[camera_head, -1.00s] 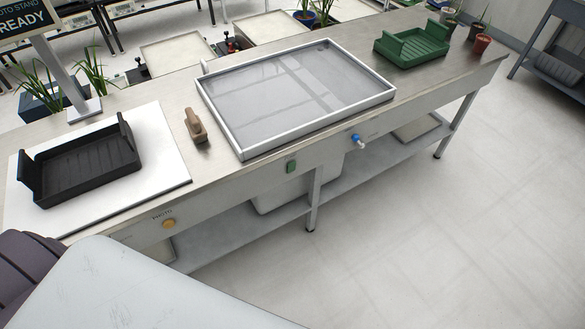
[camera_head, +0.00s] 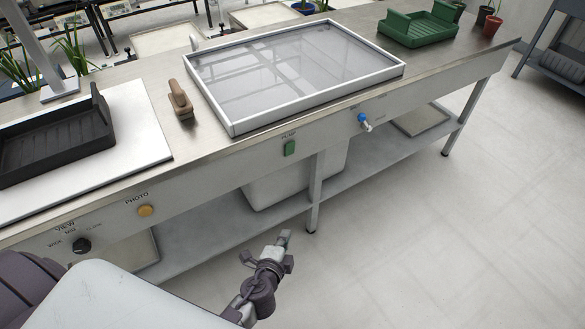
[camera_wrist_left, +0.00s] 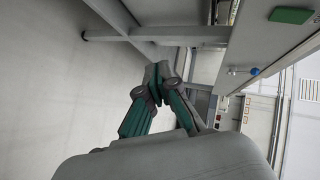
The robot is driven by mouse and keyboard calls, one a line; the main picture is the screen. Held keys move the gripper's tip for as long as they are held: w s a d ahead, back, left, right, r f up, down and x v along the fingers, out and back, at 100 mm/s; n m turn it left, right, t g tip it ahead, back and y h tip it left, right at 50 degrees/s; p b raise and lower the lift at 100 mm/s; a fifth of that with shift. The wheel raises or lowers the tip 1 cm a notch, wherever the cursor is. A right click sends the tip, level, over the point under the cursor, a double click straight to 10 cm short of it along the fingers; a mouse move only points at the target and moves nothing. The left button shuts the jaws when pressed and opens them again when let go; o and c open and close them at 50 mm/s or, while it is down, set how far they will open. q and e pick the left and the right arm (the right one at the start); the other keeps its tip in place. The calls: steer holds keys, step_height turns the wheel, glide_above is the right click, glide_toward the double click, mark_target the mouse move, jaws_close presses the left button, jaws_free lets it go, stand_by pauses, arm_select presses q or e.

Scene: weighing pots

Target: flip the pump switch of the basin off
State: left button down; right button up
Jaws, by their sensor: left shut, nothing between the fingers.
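The pump switch (camera_head: 290,148) is a small green rocker under the PUMP label on the bench's front panel, just below the basin (camera_head: 318,101). The switch also shows as a green block (camera_wrist_left: 291,15) at the top right of the left wrist view. The basin is a wide, shallow, white-rimmed tray of clear liquid on the bench top. My left gripper (camera_head: 283,240) is below the bench top, in front of the lower shelf and apart from the switch. In the left wrist view its fingertips (camera_wrist_left: 158,76) are together and empty. My right gripper is out of view.
A blue-handled tap (camera_head: 362,119) sticks out of the panel right of the switch. A yellow PHOTO button (camera_head: 145,211) and black VIEW knob (camera_head: 82,245) are to the left. A brown-handled block (camera_head: 180,99) and green tray (camera_head: 420,28) stand on top. The floor in front is clear.

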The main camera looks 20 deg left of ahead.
arm_select(q)
steer(key=w+r+m+t+b, duration=0.1)
steer(key=r+t+b, duration=0.1)
steer(key=r, duration=0.5)
steer(key=w+r+m+t+y+b, duration=0.1)
steer(key=w+r+m+t+b, duration=0.1)
steer(key=r, duration=0.6)
steer(key=shift+w+d+t, duration=0.15)
steer(key=shift+d+t, duration=0.1)
steer(key=shift+t, duration=0.45)
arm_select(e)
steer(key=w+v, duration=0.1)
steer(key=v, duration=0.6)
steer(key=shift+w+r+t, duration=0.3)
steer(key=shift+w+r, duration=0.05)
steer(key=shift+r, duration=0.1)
arm_select(q)
steer(key=p, duration=0.2)
glide_toward(290, 149)
steer(key=w+d+r, duration=0.1)
steer(key=w+d, duration=0.3)
steer(key=w+a, duration=0.3)
steer(key=shift+w+a+r, duration=0.25)
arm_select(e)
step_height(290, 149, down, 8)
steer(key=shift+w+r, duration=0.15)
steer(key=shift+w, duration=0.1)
